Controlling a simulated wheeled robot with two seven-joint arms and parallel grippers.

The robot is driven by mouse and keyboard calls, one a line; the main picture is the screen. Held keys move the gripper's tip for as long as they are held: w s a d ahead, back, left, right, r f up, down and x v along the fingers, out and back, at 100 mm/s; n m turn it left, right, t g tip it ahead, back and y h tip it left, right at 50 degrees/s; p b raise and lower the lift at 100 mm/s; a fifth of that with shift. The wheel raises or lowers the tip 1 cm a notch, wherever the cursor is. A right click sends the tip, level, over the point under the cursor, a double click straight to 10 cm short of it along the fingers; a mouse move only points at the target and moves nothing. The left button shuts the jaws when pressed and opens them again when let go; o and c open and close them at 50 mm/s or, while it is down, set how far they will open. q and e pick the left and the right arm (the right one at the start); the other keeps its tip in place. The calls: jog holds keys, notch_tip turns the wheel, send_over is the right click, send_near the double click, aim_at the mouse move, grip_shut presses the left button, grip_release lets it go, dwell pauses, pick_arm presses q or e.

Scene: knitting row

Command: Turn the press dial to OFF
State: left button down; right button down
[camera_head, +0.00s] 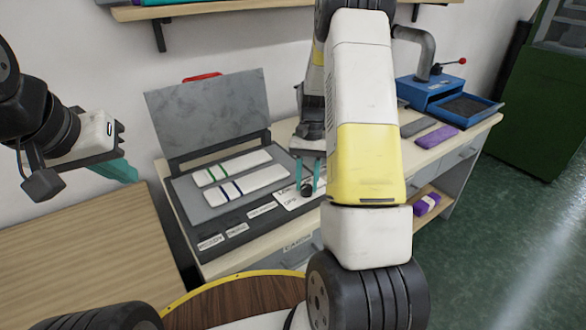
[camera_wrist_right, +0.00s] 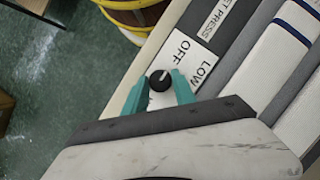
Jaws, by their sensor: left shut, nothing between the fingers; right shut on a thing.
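The press dial (camera_wrist_right: 160,80) is a small black round knob on a white label plate (camera_wrist_right: 192,62) reading OFF and LOW. A light mark on the dial points up and right in the right wrist view, roughly towards the lettering; its exact setting is hard to tell. Part of the plate is hidden by my fingers. My right gripper (camera_head: 309,180) has its teal fingers down on either side of the dial, shut on it. The dial also shows in the head view (camera_head: 306,190). My left gripper (camera_head: 120,170) is shut and empty, above the wooden table at left.
The press lid (camera_head: 210,115) stands open behind the grey bed (camera_head: 212,208). Two white strips with green (camera_head: 232,167) and blue (camera_head: 248,184) bands lie on the bed. A blue machine (camera_head: 430,92) is at right. My right arm crosses the middle of the head view.

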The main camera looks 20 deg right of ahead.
jog(key=c, duration=1)
grip_release()
jog(key=shift+c, duration=0.2)
jog(key=shift+r, duration=0.1)
jog(key=v, duration=0.7)
jog(key=shift+r, duration=0.35)
jog(key=shift+w, duration=0.1)
